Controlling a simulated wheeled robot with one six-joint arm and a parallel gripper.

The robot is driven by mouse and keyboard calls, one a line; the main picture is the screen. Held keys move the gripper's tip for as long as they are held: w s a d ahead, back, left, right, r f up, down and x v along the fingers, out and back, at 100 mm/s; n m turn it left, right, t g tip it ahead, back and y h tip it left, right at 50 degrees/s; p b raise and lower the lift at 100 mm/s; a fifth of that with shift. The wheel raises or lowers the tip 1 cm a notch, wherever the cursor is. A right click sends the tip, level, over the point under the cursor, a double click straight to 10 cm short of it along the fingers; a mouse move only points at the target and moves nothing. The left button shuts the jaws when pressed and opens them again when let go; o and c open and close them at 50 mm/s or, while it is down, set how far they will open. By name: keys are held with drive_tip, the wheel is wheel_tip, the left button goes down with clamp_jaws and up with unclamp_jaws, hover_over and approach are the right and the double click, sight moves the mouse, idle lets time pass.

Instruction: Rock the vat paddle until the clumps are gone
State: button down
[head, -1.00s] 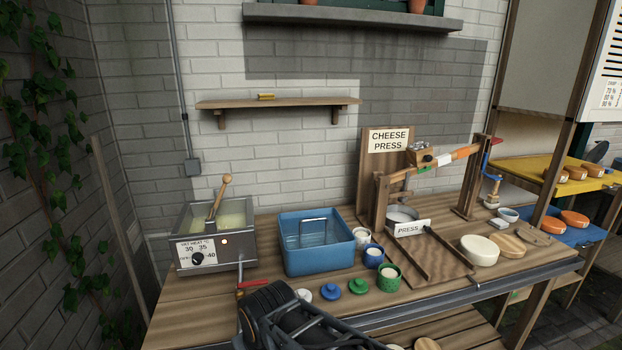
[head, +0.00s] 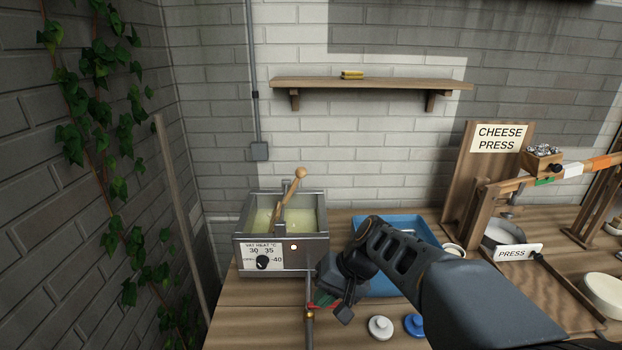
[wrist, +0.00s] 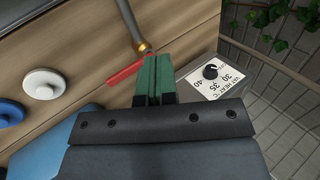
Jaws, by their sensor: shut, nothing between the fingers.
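The steel vat (head: 312,262) stands at the left end of the bench with pale yellow-green contents (head: 303,219). I cannot make out clumps in them. The wooden paddle (head: 285,197) leans in the vat, its round knob up and tilted right. My gripper (head: 322,298) is low in front of the vat's right front corner, beside the red-handled tap, and apart from the paddle. In the wrist view its green fingers (wrist: 155,68) are shut together and empty. The paddle is not in the wrist view.
A blue tub (head: 385,222) stands right of the vat, partly hidden by my arm. White (head: 380,327) and blue (head: 414,324) lids lie near the front edge. The cheese press (head: 497,140) stands to the right. A wooden shelf (head: 370,84) hangs above. Room above the vat is clear.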

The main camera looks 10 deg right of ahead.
drive_tip(key=w+r+m+t+y, duration=0.25)
drive_tip(key=w+y, duration=0.25)
drive_tip(key=w, duration=0.3)
drive_tip(key=w+d+r+m+t+y, duration=0.2)
drive_tip(key=w+d+t+y, duration=0.1)
drive_tip(key=w+d+t, duration=0.3)
drive_tip(key=w+d+r+m+t+y, duration=0.2)
drive_tip(key=w+d+r+t, duration=0.15)
drive_tip(key=w+d, duration=0.45)
drive_tip(key=p+x, duration=0.4)
drive_tip(key=x, duration=0.9)
drive_tip(key=shift+f, duration=0.2)
drive_tip(key=shift+w+a, duration=0.1)
drive_tip(key=shift+a, duration=0.05)
